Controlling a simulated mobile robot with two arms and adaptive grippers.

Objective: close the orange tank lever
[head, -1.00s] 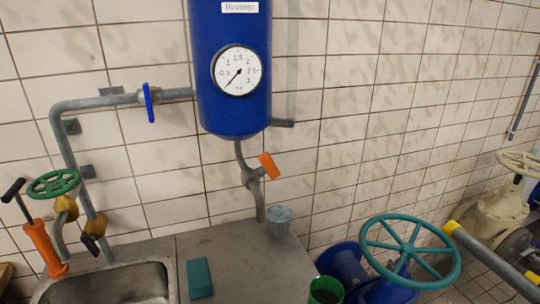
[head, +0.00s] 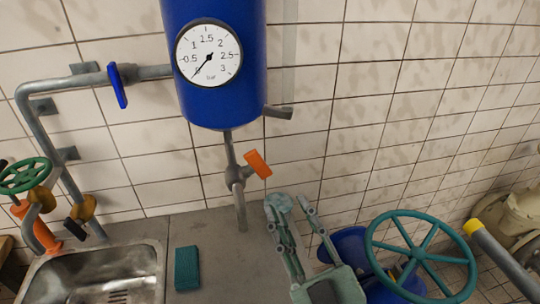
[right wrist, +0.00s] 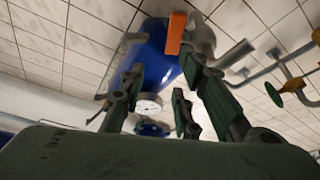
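The orange tank lever (head: 257,163) sits on the valve of the grey pipe below the blue tank (head: 222,100). It juts out to the right of the pipe and is tilted. My right gripper (head: 289,207) is open and empty, fingers pointing up, below and to the right of the lever and apart from it. In the right wrist view the orange lever (right wrist: 176,33) shows beyond the open fingers, near the top. The blue tank (right wrist: 152,62) lies behind it. My left gripper is in neither current view.
A dark teal sponge (head: 187,268) lies on the counter beside the sink (head: 95,275). A large teal handwheel (head: 422,255) stands to the right. A blue lever (head: 118,85) is on the left pipe.

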